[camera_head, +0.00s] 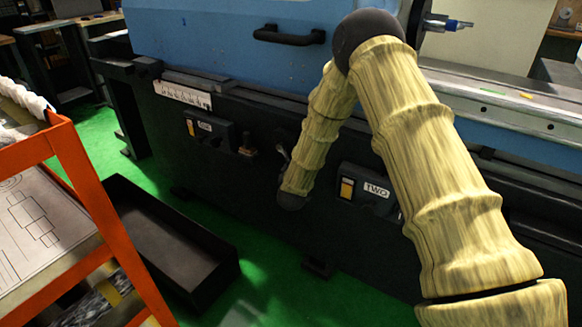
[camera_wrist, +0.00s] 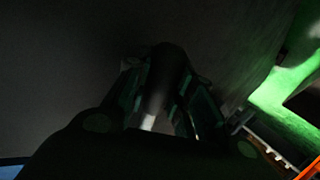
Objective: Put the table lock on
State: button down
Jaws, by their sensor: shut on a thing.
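In the wrist view my gripper (camera_wrist: 163,98) is shut on a dark, rounded handle (camera_wrist: 166,70), with a finger on each side of it. A small pale patch shows at the handle's near end. The picture is very dark, so I cannot make out the handle's base or its angle. In the head view my forearm hangs down in front of the machine's dark front and hides most of the gripper. A small metallic part (camera_head: 283,155) shows just left of my forearm; I cannot tell whether it belongs to the lock or to my gripper.
Panels marked ONE (camera_head: 206,126) and TWO (camera_head: 368,190) flank my arm on the machine front. A small knob (camera_head: 247,145) stands left of my forearm. A black trough (camera_head: 165,240) lies on the green floor, with an orange-framed cart (camera_head: 80,180) at the left.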

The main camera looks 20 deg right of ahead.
jog(key=shift+d, duration=0.1)
dwell(0.4)
jog(key=c, duration=1.2)
grip_release()
jog(key=shift+s, duration=0.15)
jog(key=v, duration=1.2)
